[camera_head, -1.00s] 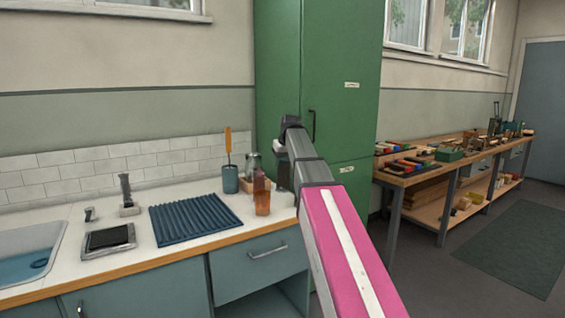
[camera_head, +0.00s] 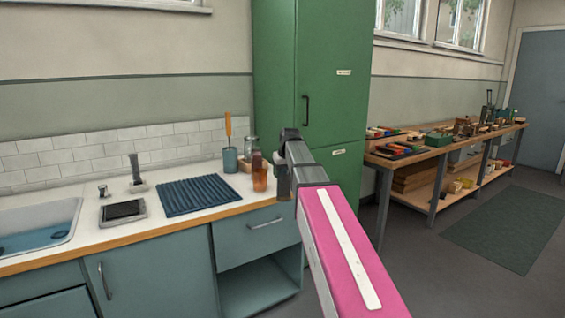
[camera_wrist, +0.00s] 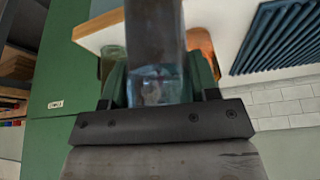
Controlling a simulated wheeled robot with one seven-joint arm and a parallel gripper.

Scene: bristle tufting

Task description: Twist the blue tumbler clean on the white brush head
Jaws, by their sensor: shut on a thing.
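My gripper (camera_wrist: 159,78) is shut on a see-through bluish tumbler (camera_wrist: 160,90) in the wrist view, with one green-tinted finger on each side. The tumbler's clear body runs up the picture between the fingers and looks grey-brown toward the top. In the head view my arm hides most of the gripper, and only a dark part shows at the right end of the counter. I cannot make out a white brush head in either view.
The counter (camera_head: 90,236) holds a sink (camera_head: 40,228), a black-topped tray (camera_head: 123,210), a ribbed blue mat (camera_head: 198,196), a cup with an orange-handled tool (camera_head: 230,160) and an amber bottle (camera_head: 259,175). A green cabinet (camera_head: 320,80) stands behind. A workbench (camera_head: 430,160) is at right.

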